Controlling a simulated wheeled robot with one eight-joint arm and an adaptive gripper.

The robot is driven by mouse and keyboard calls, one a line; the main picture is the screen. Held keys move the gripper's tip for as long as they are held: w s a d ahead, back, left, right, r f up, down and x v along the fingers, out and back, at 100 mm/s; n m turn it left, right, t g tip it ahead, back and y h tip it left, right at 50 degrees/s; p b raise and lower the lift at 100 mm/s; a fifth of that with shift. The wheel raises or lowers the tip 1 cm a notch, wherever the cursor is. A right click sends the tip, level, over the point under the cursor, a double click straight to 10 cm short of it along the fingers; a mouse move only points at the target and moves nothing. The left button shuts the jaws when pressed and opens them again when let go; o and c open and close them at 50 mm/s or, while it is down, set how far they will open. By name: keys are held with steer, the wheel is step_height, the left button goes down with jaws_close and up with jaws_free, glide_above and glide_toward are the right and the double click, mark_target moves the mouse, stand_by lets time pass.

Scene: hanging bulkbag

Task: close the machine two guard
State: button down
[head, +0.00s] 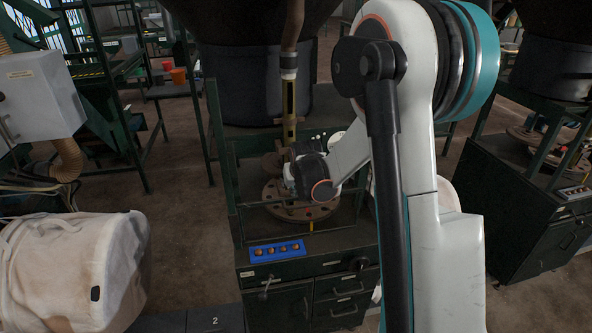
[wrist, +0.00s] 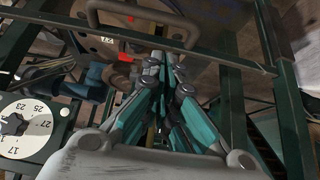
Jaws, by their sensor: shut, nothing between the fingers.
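Machine two (head: 300,276) stands in the middle of the head view, a dark green cabinet with a green frame, a round flanged plate and a blue button strip (head: 277,251). A floor tile marked 2 lies at its front left. My arm reaches into the frame, and its wrist hides part of the machine. In the wrist view my gripper (wrist: 166,62) is shut and empty, its fingertips near a dark green bar (wrist: 215,54). A bent brown handle (wrist: 135,36) shows just beyond them; contact cannot be told. I cannot clearly make out the guard panel or its position.
A numbered dial (wrist: 20,125) is close at the left of the wrist view. A white bulk bag (head: 75,270) lies at the left and a grey control box (head: 40,95) hangs above it. Another machine (head: 540,205) stands at the right. Open floor shows between them.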

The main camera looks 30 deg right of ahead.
steer(key=p+v, duration=0.1)
steer(key=v, duration=0.9)
steer(key=s+a+r+n+t+y+b, duration=0.1)
steer(key=s+a+r+b, duration=0.1)
steer(key=s+a, duration=0.4)
steer(key=s+a+r+n+y+b, duration=0.1)
steer(key=s+a+b, duration=0.2)
steer(key=s+a, duration=0.35)
steer(key=s+a+f+b, duration=0.1)
steer(key=s, duration=0.6)
steer(key=s+a+f+n+b, duration=0.1)
steer(key=s+a+f+b, duration=0.1)
steer(key=s, duration=0.5)
steer(key=shift+s+a+g, duration=0.15)
steer(key=shift+s+g, duration=0.15)
steer(key=shift+s, duration=0.1)
steer(key=shift+f, duration=0.1)
